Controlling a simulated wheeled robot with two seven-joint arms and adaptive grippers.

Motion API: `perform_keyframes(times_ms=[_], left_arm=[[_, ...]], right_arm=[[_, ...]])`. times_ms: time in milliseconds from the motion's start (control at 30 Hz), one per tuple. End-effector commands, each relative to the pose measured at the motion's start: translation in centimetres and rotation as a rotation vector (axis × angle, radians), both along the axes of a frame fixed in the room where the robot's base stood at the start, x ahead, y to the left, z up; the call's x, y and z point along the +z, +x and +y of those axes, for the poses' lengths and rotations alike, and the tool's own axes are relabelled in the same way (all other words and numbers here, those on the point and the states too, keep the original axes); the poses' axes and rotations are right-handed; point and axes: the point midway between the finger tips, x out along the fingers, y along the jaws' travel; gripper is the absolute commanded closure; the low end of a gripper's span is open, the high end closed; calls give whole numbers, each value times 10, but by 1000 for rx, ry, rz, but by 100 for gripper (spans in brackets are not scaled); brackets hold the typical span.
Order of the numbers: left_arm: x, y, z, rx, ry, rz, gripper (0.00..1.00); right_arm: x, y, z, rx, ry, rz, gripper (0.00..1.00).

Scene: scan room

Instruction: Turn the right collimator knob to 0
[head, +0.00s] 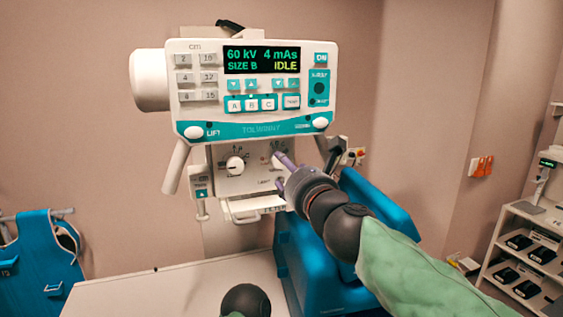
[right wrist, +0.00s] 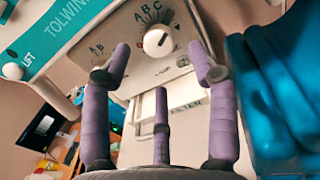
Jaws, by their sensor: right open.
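The right collimator knob (right wrist: 158,42) is a round white knob on the light collimator panel (head: 220,186). In the right wrist view, a dial with letters like A, B and C arcs above it. A dark mark on its face seems to point up and right; I cannot read the exact setting. My right gripper (right wrist: 160,85) has purple fingers, open and spread, with the knob beyond and between the tips, apparently untouched. The left knob (head: 235,165) is white. My left gripper is not in view.
The control console (head: 212,120) with a lit display (head: 262,60) hangs above the panel. A blue padded structure (head: 300,250) stands close on the right. A pale table (head: 180,287) lies below, and a shelf (head: 520,240) stands far right.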

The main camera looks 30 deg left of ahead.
Motion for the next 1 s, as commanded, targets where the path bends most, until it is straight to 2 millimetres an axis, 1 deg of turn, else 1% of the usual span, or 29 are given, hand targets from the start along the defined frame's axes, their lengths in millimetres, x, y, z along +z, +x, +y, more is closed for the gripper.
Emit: perform_keyframes(times_ms=[100,333,500,800,833,867,900,967,1000], left_arm=[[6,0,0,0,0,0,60],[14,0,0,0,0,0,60],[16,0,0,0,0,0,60],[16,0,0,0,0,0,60],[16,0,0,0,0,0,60],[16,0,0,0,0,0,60],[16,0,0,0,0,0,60],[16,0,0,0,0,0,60],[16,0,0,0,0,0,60]], right_arm=[[1,12,14,-1,-2,1,41],[1,28,33,0,-1,0,41],[0,33,39,0,-1,0,41],[0,34,40,0,-1,-2,41],[0,34,40,0,-1,-2,43],[0,34,40,0,-1,-2,52],[0,34,40,0,-1,-2,63],[0,34,40,0,-1,-2,80],[-1,35,40,0,-2,-1,91]])
